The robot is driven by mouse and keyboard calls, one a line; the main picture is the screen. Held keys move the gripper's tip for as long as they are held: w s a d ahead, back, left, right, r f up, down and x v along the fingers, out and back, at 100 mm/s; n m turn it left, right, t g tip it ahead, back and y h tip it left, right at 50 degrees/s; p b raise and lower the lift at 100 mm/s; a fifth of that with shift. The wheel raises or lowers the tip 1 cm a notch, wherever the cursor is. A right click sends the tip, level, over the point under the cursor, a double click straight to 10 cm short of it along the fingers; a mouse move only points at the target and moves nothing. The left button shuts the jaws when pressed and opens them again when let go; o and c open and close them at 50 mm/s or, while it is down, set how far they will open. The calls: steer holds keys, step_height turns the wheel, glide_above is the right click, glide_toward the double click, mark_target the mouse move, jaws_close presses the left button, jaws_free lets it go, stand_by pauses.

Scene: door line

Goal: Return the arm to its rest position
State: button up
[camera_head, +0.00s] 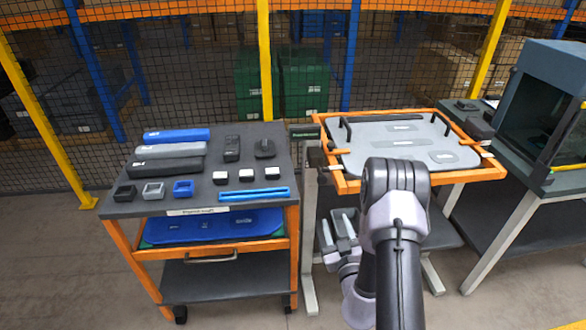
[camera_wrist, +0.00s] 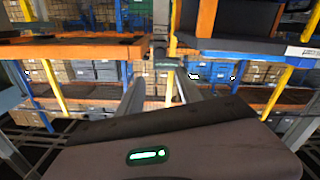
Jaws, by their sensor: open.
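My arm reaches up from the bottom of the head view, bent at the elbow. My gripper (camera_head: 336,222) hangs low to the left of the forearm, in front of the gap between the cart and the orange-framed table. Its two light fingers stand apart with nothing between them. The gripper also shows in the wrist view (camera_wrist: 161,80), its fingers apart and empty. It touches no object that I can see.
A cart (camera_head: 200,200) at left carries blue and grey parts and small trays. An orange-framed table (camera_head: 340,183) holding a grey panel (camera_head: 385,133) stands behind my arm. A glass-fronted cabinet (camera_head: 545,110) is at right. A mesh fence (camera_head: 190,70) runs behind. Floor at left is free.

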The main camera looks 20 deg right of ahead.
steer(key=s+a+r+n+g+y, duration=0.1)
steer(key=a+r+n+g+y, duration=0.2)
steer(key=a+r+n+y, duration=0.85)
steer(key=s+a+r+n+g+y, duration=0.1)
steer(key=a+r+n+g+y, duration=0.1)
steer(key=a+r+n+y, duration=0.95)
steer(key=s+a+n+g+h, duration=0.5)
steer(key=s+a+n+g, duration=0.8)
steer(key=n, duration=0.8)
steer(key=s+d+f+n+t+h, duration=0.3)
steer(key=s+d+n+h, duration=0.4)
steer(key=s+n, duration=0.6)
steer(key=w+d+r+n+t+h, duration=0.2)
steer(key=d+n+h, duration=0.3)
steer(key=n, duration=0.5)
steer(key=shift+w+d+r+t, duration=0.35)
steer(key=shift+d+t, duration=0.25)
steer(key=shift+d, duration=0.25)
